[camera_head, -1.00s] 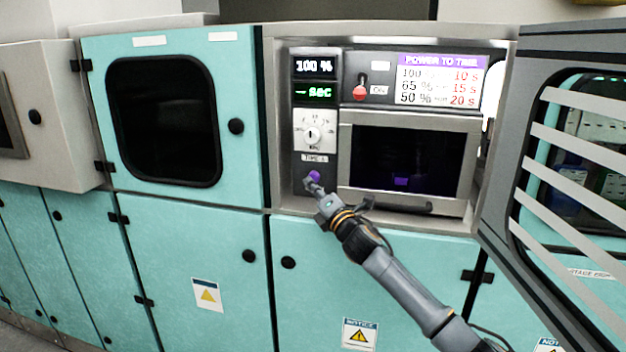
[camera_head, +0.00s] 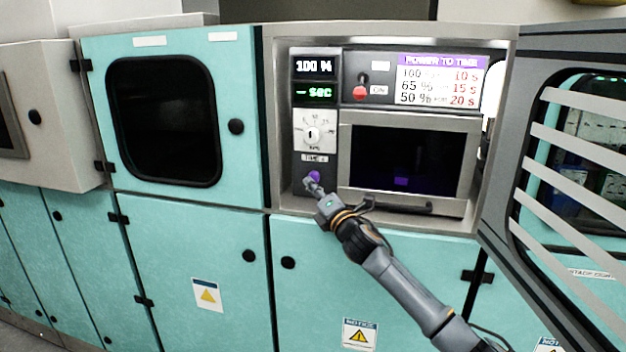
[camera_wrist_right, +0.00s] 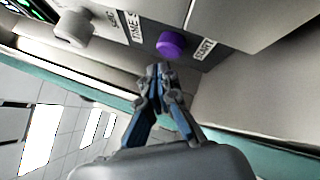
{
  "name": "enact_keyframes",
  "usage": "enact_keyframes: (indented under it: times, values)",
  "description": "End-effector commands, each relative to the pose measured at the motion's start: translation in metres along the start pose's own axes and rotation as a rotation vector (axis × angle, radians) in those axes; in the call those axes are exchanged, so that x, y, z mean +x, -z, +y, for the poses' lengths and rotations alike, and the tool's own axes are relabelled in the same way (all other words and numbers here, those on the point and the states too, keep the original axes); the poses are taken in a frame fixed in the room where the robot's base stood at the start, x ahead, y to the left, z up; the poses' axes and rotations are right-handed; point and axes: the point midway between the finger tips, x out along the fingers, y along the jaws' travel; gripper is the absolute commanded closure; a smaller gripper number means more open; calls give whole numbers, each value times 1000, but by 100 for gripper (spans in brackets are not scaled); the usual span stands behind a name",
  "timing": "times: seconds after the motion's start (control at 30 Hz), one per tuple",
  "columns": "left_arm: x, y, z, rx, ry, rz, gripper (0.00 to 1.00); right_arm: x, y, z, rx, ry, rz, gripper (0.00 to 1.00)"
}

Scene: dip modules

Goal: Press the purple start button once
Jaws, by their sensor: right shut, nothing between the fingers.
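The purple start button (camera_head: 314,176) sits low on the dark control panel at the left of the recessed machine. In the right wrist view the button (camera_wrist_right: 171,44) stands out from the panel, with a START label beside it. My right gripper (camera_head: 310,186) is shut and empty, its fingertips just below the button in the head view. In the right wrist view the shut fingertips (camera_wrist_right: 158,72) are close to the button, with a small gap showing in the picture. Whether they touch it I cannot tell. My left gripper is not in view.
The panel has a dial (camera_head: 314,131) and displays reading 100 % and "- sec". A red switch (camera_head: 360,88) and a chamber door with a handle (camera_head: 400,202) are to the right. An open slatted door (camera_head: 530,190) stands at the far right.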

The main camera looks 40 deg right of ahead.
Motion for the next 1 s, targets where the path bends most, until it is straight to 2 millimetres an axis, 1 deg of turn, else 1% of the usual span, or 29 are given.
enact_keyframes:
  times: [0.2,1.0]
  values:
    - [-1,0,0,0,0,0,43,5,-4,-3,-1,0,-1,100]
    - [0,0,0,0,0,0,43,9,-6,-6,-1,0,0,100]
